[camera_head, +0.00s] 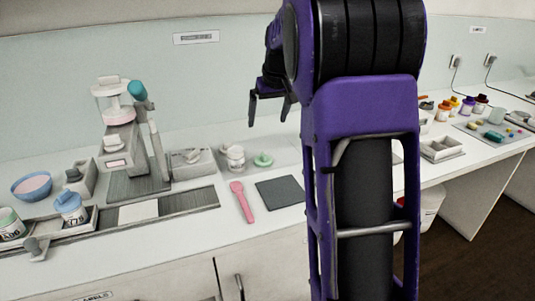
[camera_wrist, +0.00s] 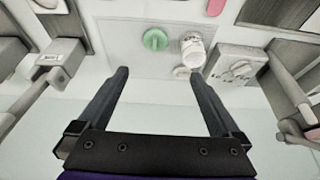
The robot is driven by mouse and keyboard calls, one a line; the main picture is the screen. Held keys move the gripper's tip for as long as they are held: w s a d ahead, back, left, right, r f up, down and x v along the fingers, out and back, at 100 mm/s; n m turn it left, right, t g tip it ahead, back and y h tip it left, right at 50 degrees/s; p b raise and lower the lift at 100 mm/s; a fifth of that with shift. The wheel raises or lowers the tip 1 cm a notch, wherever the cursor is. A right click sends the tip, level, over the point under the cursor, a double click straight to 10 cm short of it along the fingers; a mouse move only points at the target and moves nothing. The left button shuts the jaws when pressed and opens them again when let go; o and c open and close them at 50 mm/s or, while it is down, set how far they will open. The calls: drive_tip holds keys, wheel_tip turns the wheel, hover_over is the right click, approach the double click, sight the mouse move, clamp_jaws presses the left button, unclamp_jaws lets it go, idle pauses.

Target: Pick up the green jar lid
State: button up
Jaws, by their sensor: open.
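The green jar lid (camera_head: 263,160) lies on the white counter, just right of a small white jar (camera_head: 232,157). In the wrist view the green lid (camera_wrist: 155,40) is a round disc with a raised bar across it, beside the white jar (camera_wrist: 193,47). My gripper (camera_head: 270,107) hangs above the counter, above the lid in the picture. In the wrist view its two dark fingers (camera_wrist: 162,75) are spread wide with nothing between them. The lid shows beyond the fingertips and is not touched.
A pink spatula (camera_head: 243,202) and a dark grey mat (camera_head: 280,192) lie in front of the lid. My arm hides part of the counter to the right.

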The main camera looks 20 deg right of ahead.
drive_tip(key=b, duration=0.2)
hover_over(264, 155)
drive_tip(key=s, duration=0.1)
drive_tip(key=f, duration=1.1)
drive_tip(key=shift+s+a+f, duration=0.2)
drive_tip(key=shift+a, duration=0.05)
drive_tip(key=x, duration=0.4)
drive_tip(key=shift+s+d+f, duration=0.2)
drive_tip(key=shift+d+f, duration=0.1)
drive_tip(key=shift+f, duration=0.05)
drive_tip(key=shift+w+f, duration=0.25)
drive_tip(key=shift+f, duration=0.15)
drive_tip(key=shift+r, duration=0.1)
drive_tip(key=c, duration=1.2)
